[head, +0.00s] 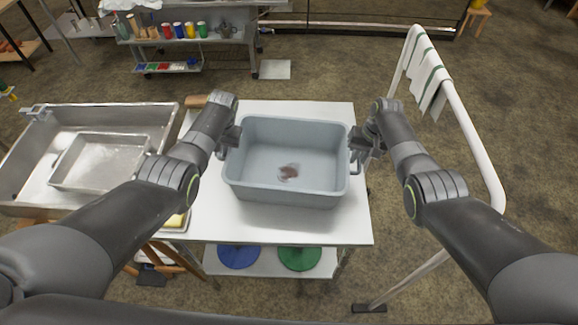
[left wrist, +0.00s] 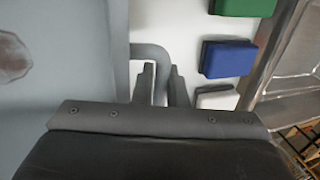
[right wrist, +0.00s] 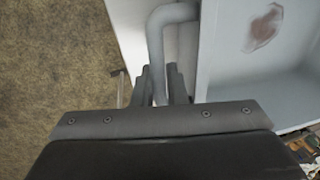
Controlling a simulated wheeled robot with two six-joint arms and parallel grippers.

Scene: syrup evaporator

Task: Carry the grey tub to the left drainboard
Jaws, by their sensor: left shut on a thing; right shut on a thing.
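The grey tub (head: 290,196) is a blue-grey open box with a reddish-brown stain on its floor. It is over the white table (head: 300,226); I cannot tell whether it touches the top. My left gripper (head: 231,140) is shut on the tub's left handle, a grey bar (left wrist: 150,53) in the left wrist view. My right gripper (head: 362,146) is shut on the right handle, a grey bar (right wrist: 157,40) in the right wrist view. A metal basin (head: 95,112) stands left of the table, with a shallow metal tray (head: 82,184) inside. I cannot tell which surface is the left drainboard.
A white rail with a striped towel (head: 427,68) stands to the right of the table. Blue (left wrist: 228,59) and green (left wrist: 243,6) blocks lie beside the tub's left handle. A cart (head: 190,42) with coloured jars stands behind. Blue and green discs lie on the lower shelf.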

